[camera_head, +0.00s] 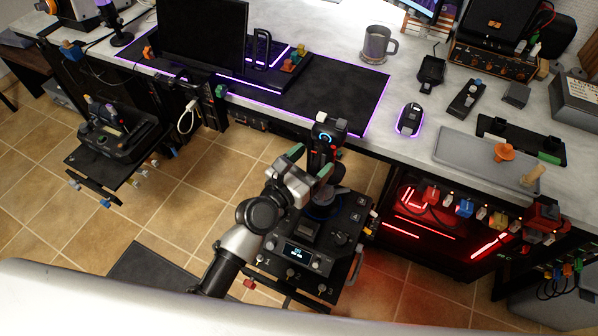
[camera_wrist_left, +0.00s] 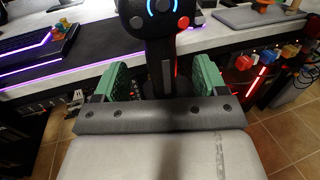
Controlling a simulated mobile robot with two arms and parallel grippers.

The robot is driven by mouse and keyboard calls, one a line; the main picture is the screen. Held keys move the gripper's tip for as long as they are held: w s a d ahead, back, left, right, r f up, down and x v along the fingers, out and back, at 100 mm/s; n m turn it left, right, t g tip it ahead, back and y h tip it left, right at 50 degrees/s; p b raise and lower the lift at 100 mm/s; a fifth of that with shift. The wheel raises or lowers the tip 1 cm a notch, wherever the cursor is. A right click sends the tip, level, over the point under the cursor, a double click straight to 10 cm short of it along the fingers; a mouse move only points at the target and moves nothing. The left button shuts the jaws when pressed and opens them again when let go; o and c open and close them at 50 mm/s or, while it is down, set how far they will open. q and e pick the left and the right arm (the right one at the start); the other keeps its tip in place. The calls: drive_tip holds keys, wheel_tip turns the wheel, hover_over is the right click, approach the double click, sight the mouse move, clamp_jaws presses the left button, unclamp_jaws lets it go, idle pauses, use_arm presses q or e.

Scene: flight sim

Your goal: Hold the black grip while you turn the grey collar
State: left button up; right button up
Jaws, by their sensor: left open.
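The black grip (camera_head: 322,147) stands upright on a dark control base, with a blue ring light and red buttons on its head. It also shows at the top middle of the left wrist view (camera_wrist_left: 160,30). My left gripper (camera_head: 310,164) has green finger pads and is open. In the left wrist view its fingers (camera_wrist_left: 158,78) stand on either side of the grip's shaft, with gaps on both sides. A greyish round part, seemingly the grey collar (camera_head: 328,194), sits at the grip's foot, partly behind the gripper. My right gripper is not in view.
The control base (camera_head: 337,233) carries a small screen and numbered knobs. A desk (camera_head: 405,80) runs behind it with a mug (camera_head: 376,44), a mouse (camera_head: 409,119) and a grey tray (camera_head: 470,158). A second control unit (camera_head: 112,130) stands left. Tiled floor lies between.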

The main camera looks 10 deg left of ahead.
sight(323, 152)
use_arm(q)
drive_tip(key=shift+x, duration=2.75)
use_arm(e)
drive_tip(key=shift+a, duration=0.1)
use_arm(q)
drive_tip(key=shift+c, duration=0.5)
drive_tip(key=c, duration=1.1)
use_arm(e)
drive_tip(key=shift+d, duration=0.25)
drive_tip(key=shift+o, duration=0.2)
